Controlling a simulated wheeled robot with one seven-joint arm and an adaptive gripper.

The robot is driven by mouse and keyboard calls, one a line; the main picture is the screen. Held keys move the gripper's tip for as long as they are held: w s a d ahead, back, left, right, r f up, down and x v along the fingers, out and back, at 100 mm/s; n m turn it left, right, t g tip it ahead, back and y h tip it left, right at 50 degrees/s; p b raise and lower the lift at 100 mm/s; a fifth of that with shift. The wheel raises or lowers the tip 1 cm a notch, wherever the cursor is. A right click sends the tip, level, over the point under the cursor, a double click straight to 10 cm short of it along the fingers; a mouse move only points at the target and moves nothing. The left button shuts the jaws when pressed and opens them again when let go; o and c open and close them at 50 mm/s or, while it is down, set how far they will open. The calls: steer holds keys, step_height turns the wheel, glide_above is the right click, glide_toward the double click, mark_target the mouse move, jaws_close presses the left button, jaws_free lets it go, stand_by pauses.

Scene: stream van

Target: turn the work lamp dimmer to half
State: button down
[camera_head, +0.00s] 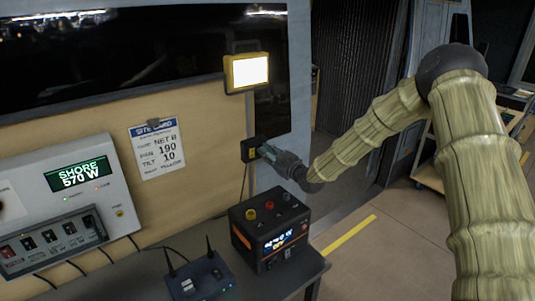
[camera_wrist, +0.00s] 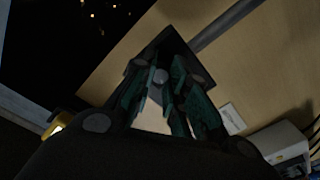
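The work lamp dimmer (camera_head: 248,150) is a small black box with a yellow label, on the wall edge below the lit work lamp (camera_head: 248,72). In the wrist view the dimmer (camera_wrist: 190,55) is a dark square plate. A round grey knob (camera_wrist: 160,76) shows on it between my fingertips. My gripper (camera_head: 268,152) is at the dimmer's front, reaching in from the right. In the wrist view my gripper (camera_wrist: 160,72) has its fingers close together, one on each side of the knob. I cannot tell whether they press on it. The knob's pointer is not readable.
Below my gripper, a black power box (camera_head: 270,230) with coloured terminals stands on the dark table (camera_head: 312,268). A router (camera_head: 198,278) with two antennas is beside it. A grey shore power panel (camera_head: 70,190) and a site card (camera_head: 158,150) are at left.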

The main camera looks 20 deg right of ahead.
steer(key=shift+f+m+b, duration=0.1)
steer(key=shift+m+b, duration=0.2)
steer(key=shift+b, duration=0.3)
steer(key=shift+m+t+b, duration=0.3)
steer(key=shift+m+b, duration=5.4)
steer(key=shift+m, duration=0.5)
steer(key=c, duration=1.4)
jaws_free()
steer(key=shift+d, duration=0.1)
steer(key=shift+o, duration=0.2)
